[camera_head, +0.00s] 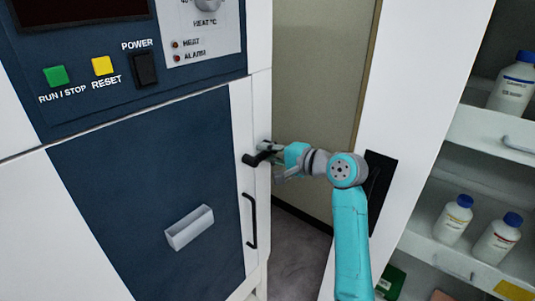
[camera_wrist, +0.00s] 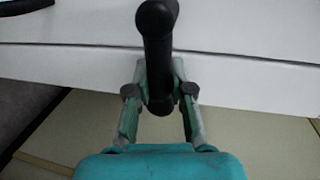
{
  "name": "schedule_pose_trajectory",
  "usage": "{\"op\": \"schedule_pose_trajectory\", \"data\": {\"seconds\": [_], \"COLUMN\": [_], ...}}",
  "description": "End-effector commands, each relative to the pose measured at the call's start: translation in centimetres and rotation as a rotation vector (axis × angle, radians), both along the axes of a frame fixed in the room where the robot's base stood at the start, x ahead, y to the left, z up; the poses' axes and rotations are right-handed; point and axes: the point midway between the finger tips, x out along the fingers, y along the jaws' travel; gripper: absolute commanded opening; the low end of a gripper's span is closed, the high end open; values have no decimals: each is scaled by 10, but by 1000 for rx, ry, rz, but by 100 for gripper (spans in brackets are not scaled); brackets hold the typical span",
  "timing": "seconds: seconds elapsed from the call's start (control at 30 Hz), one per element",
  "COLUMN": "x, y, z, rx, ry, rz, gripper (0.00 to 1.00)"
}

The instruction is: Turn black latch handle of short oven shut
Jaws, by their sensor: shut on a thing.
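The short oven (camera_head: 150,190) has a dark blue door panel and a white frame, and fills the left of the head view. In the wrist view the black latch handle (camera_wrist: 157,40) runs from the top down between my fingers. My gripper (camera_head: 275,160) reaches it from the right. In the wrist view my gripper (camera_wrist: 159,95) has a finger on each side of the handle and is shut on it.
A black vertical pull handle (camera_head: 249,220) is below the latch. A control panel (camera_head: 120,60) with green, yellow and black buttons is above the door. White shelves (camera_head: 490,135) with blue-capped bottles (camera_head: 453,220) stand at the right. A narrow gap with bare floor lies between.

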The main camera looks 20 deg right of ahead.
Motion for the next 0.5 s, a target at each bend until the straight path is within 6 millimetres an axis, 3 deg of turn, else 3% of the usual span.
{"op": "schedule_pose_trajectory", "data": {"seconds": [0.5], "x": [1], "y": [-1], "z": [1], "rx": [29], "ry": [18], "rz": [-3], "gripper": [0]}}
